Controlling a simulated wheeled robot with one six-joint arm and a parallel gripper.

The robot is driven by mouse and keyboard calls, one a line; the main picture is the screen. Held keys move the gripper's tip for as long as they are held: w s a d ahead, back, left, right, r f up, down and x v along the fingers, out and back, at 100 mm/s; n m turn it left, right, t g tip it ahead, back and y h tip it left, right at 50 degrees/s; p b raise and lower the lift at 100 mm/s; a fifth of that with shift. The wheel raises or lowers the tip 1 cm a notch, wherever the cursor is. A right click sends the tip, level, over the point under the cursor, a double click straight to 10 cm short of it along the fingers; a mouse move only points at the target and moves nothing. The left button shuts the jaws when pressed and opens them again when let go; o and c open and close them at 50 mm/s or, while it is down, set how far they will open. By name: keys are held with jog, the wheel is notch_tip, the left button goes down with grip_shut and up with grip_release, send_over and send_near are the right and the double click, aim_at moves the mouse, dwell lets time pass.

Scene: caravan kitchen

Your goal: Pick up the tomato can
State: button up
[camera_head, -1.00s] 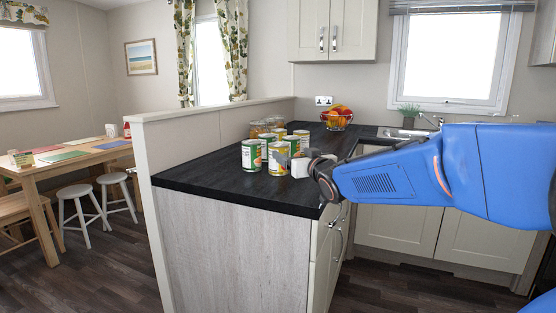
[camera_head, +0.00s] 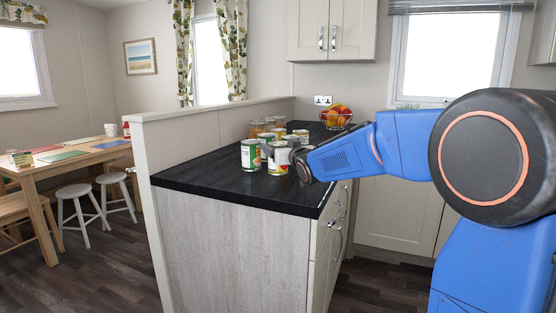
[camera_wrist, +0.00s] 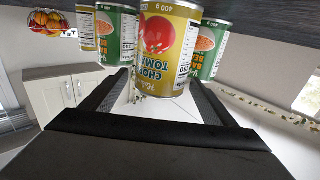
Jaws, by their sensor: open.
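The tomato can (camera_wrist: 166,45), with a gold label and a red tomato picture, appears upside down in the wrist view, just ahead of my gripper (camera_wrist: 162,86). My gripper is open, with one finger to each side of the can's lower part in the picture. I cannot tell how far the can reaches in between the fingers. In the head view the gold can (camera_head: 278,160) stands upright near the counter's front, and my gripper (camera_head: 298,158) is right beside it, on its right. The fingers are mostly hidden there by my own arm.
Green-labelled bean cans stand close to it, one on the left (camera_head: 251,156) and others behind. Glass jars (camera_head: 258,128) stand by the low wall. A fruit bowl (camera_head: 337,118) is at the back. The dark counter (camera_head: 255,192) is clear in front.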

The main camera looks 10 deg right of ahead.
jog(key=shift+w+a, duration=0.1)
jog(key=shift+w, duration=0.6)
jog(key=c, duration=1.5)
jog(key=shift+r, duration=0.1)
